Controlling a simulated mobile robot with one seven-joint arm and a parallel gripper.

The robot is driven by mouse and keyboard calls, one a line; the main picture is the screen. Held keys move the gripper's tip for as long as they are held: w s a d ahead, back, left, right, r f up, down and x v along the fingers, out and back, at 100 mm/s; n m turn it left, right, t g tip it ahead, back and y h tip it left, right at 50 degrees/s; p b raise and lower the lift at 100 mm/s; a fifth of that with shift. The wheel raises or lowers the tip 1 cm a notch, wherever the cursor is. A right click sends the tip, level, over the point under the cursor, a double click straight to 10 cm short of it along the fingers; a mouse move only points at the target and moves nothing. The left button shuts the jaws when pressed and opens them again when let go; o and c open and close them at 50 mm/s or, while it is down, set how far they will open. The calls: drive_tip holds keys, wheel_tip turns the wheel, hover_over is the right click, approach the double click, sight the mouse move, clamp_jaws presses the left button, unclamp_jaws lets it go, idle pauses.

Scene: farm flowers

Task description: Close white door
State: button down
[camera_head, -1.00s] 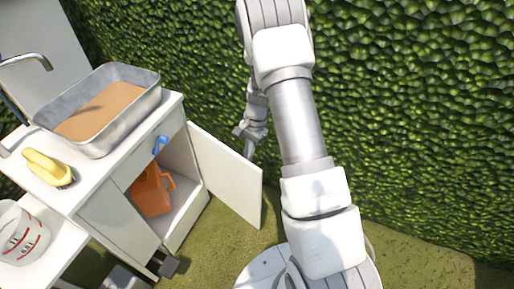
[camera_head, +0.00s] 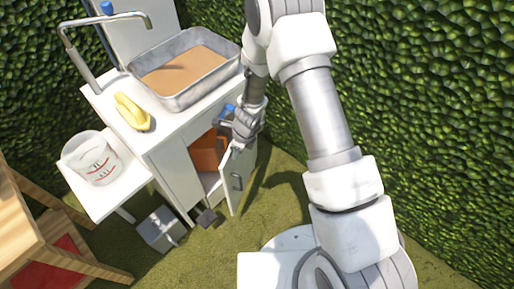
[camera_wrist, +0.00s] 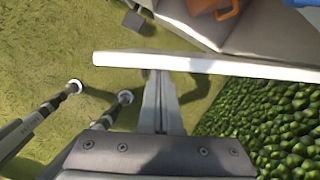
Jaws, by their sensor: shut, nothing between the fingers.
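The white door (camera_head: 241,180) of the white cabinet (camera_head: 176,180) stands partly open. In the head view its outer face with a grey handle (camera_head: 237,182) shows. In the wrist view the door (camera_wrist: 205,65) shows as a white edge across the picture. My gripper (camera_wrist: 160,80) is shut and empty, its fingers reaching to the door's edge on the outer side; I cannot tell whether they touch. In the head view my gripper (camera_head: 243,128) is at the door's top, its fingertips not clearly seen.
An orange object (camera_head: 208,152) sits inside the cabinet. A white bucket (camera_head: 92,160) stands left. A hedge (camera_head: 440,110) closes off the right.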

drive_tip(key=w+a+m+p, duration=0.3)
drive_tip(key=a+p, duration=0.3)
drive_tip(key=a, duration=0.1)
drive_tip(key=shift+w+a+t, duration=0.15)
drive_tip(key=shift+t, duration=0.25)
